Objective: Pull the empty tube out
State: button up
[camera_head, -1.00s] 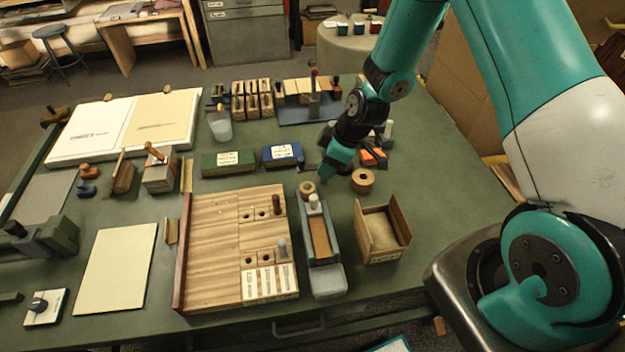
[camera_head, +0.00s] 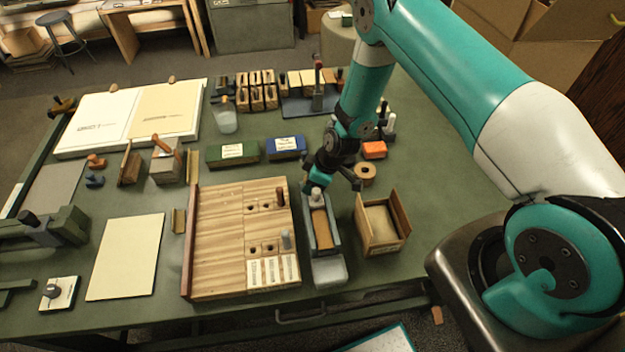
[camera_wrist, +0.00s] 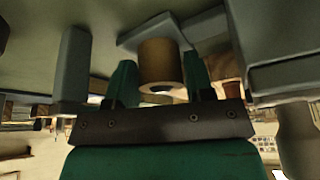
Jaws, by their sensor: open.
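The tan tube (camera_wrist: 160,62) shows in the wrist view as a short cylinder with a dark hole in its near end. It stands between the two green fingers of my gripper (camera_wrist: 159,72), which are open on either side of it. I cannot tell whether either finger touches it. In the head view my gripper (camera_head: 317,184) is low at the far end of the long grey dispenser (camera_head: 328,272), and it hides the tube there. A pale knob on the dispenser shows just in front of the gripper.
A tan roll (camera_head: 365,173) lies right of the gripper, near an orange block (camera_head: 374,150). An open wooden box (camera_head: 381,222) stands right of the dispenser. Blue (camera_head: 286,147) and green (camera_head: 233,153) boxes lie behind.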

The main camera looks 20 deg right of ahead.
jog(key=c, duration=0.8)
jog(key=shift+r, duration=0.1)
jog(key=shift+c, duration=0.2)
jog(key=shift+r, duration=0.45)
jog(key=shift+r+p, duration=2)
jog(key=shift+r, duration=0.85)
